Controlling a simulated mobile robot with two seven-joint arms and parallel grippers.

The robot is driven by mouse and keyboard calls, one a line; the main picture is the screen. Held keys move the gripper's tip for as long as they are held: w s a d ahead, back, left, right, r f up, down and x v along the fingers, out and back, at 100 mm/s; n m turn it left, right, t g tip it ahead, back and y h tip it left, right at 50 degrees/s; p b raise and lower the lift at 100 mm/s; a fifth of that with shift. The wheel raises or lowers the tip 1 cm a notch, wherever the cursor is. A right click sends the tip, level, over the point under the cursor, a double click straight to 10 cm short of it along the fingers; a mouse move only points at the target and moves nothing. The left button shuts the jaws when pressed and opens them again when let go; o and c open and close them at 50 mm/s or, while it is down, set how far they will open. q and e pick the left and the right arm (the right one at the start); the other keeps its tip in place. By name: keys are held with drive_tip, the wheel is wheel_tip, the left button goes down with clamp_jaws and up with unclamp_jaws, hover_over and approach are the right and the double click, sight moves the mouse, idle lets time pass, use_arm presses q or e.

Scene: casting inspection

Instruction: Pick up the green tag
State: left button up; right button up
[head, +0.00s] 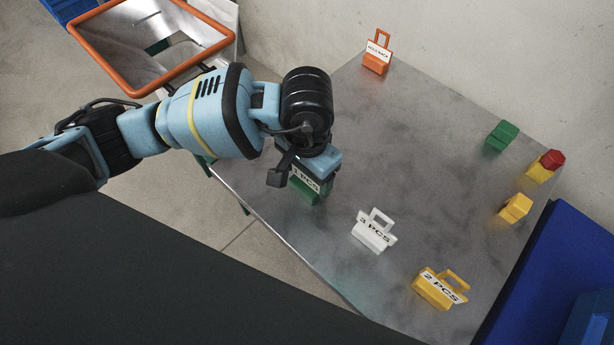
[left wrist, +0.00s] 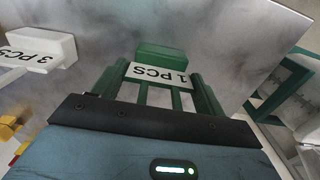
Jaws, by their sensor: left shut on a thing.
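The green tag (head: 306,190) with a "1 PCS" label stands near the left edge of the metal table (head: 400,150). My left gripper (head: 313,170) is above it, pointing down, and hides its handle in the head view. In the left wrist view the green tag (left wrist: 160,75) lies straight ahead between the fingers of my left gripper (left wrist: 165,98), which is shut on it. I cannot tell whether the tag still touches the table. My right gripper is not in view.
A white "3 PCS" tag (head: 374,230) and a yellow "2 PCS" tag (head: 440,288) stand to the right. An orange tag (head: 377,52) is at the far edge. Green (head: 502,136) and yellow blocks (head: 516,208) stand at right, near a blue bin (head: 535,270). The table's middle is clear.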

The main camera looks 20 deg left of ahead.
use_arm(q)
drive_tip(key=shift+r, duration=0.1)
drive_tip(key=shift+r, duration=0.6)
wheel_tip(320, 180, up, 2)
drive_tip(key=shift+r, duration=0.15)
drive_tip(key=s+d+r+p, duration=0.1)
drive_tip(key=s+d, duration=0.8)
drive_tip(key=s, duration=0.4)
drive_tip(key=shift+r, duration=0.15)
drive_tip(key=w+a+r+n, duration=0.2)
drive_tip(key=w+a+r, duration=0.1)
drive_tip(key=w+a, duration=0.3)
drive_tip(key=w+a+r+n, duration=0.2)
drive_tip(key=w+a+r, duration=0.2)
drive_tip(key=a, duration=0.7)
drive_tip(key=shift+w+r, duration=0.25)
drive_tip(key=shift+w, duration=0.7)
drive_tip(key=shift+d, duration=0.15)
